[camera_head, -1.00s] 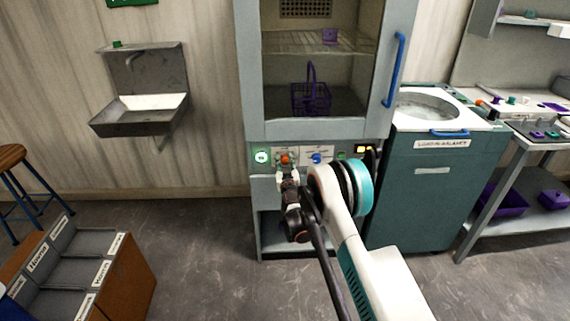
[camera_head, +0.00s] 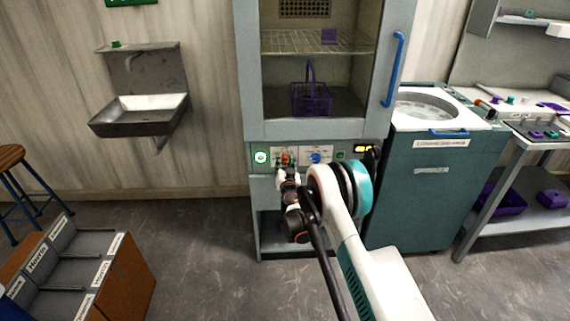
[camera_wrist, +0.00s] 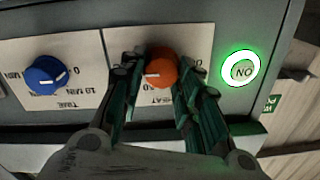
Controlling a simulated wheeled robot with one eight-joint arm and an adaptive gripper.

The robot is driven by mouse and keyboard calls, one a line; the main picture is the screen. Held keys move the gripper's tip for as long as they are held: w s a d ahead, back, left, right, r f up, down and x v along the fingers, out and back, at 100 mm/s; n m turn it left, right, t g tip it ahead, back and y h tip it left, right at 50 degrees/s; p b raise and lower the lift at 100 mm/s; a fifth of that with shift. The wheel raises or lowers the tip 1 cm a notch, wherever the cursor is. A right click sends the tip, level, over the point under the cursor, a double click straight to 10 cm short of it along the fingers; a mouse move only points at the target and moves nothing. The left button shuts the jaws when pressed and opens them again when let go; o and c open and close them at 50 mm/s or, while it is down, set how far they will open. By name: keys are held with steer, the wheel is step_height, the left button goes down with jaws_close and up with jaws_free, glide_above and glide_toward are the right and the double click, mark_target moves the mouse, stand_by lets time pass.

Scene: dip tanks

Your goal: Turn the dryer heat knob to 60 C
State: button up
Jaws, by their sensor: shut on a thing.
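The dryer (camera_head: 330,130) stands in the middle of the head view, with a control panel below its chamber. The orange heat knob (camera_wrist: 161,70) is on that panel; in the wrist view it sits between my fingers, and its scale is mostly covered by them. It also shows as a small orange spot in the head view (camera_head: 285,158). My gripper (camera_wrist: 158,82) is at the panel and shut on the orange knob, one finger on each side. The angle of the knob's pointer cannot be read clearly.
A blue timer knob (camera_wrist: 47,75) is beside the heat knob. A lit green ON button (camera_wrist: 241,69) is on its other side. A purple basket (camera_head: 311,98) stands inside the dryer. A teal tank unit (camera_head: 430,190) stands close at the right.

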steer(key=o, duration=1.1)
steer(key=shift+c, duration=0.2)
steer(key=s, duration=1.2)
steer(key=shift+d, duration=0.2)
